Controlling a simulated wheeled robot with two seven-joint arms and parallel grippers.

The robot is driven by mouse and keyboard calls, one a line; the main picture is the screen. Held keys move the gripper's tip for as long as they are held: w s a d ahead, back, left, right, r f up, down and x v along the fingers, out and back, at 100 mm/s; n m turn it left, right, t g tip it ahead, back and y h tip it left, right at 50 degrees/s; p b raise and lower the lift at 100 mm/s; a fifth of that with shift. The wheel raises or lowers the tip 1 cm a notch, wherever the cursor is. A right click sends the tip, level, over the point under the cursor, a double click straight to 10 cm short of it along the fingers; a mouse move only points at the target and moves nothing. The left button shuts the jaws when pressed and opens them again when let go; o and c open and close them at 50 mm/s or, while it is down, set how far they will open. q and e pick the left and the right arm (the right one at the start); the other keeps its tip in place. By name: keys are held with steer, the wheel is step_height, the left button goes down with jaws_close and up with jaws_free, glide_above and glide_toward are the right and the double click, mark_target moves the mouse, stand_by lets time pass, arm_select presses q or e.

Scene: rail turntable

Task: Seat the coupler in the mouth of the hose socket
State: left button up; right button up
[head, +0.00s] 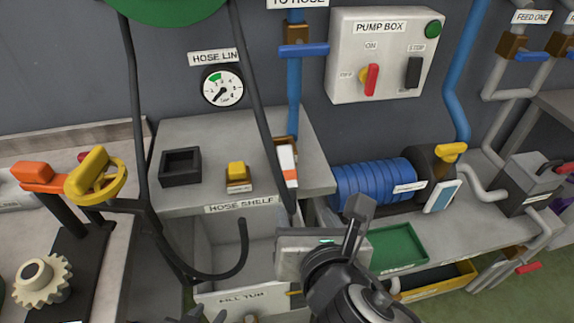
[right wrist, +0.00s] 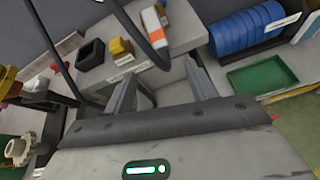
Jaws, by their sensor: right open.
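A black, square, open-topped box (head: 166,180), which looks like the hose socket, sits on the left of the hose shelf. It also shows in the right wrist view (right wrist: 92,52). To its right, apart from it, a small yellow-topped block (head: 237,169) with a brown and white base stands on the shelf; it may be the coupler. It also shows in the right wrist view (right wrist: 119,47). My right gripper (right wrist: 160,80) is open and empty, its fingers pointing toward the shelf front. Dark tips at the bottom edge in the head view look like my left gripper (head: 205,316); their opening is unclear.
A white and orange piece (head: 287,165) stands at the shelf's right, beside a hanging black hose (head: 258,100). The hose loops in front of the shelf. The fill tub (head: 240,298) is below. A blue coil (head: 375,183) and green tray (head: 395,247) are to the right.

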steer(key=n, duration=0.2)
glide_toward(289, 175)
steer(key=shift+t, duration=0.3)
steer(key=x, duration=0.4)
steer(key=shift+w+a+f, duration=0.15)
steer(key=shift+w+f, duration=0.05)
steer(key=shift+f, duration=0.2)
steer(key=shift+x, duration=3.1)
steer(key=shift+f, duration=0.1)
jaws_close()
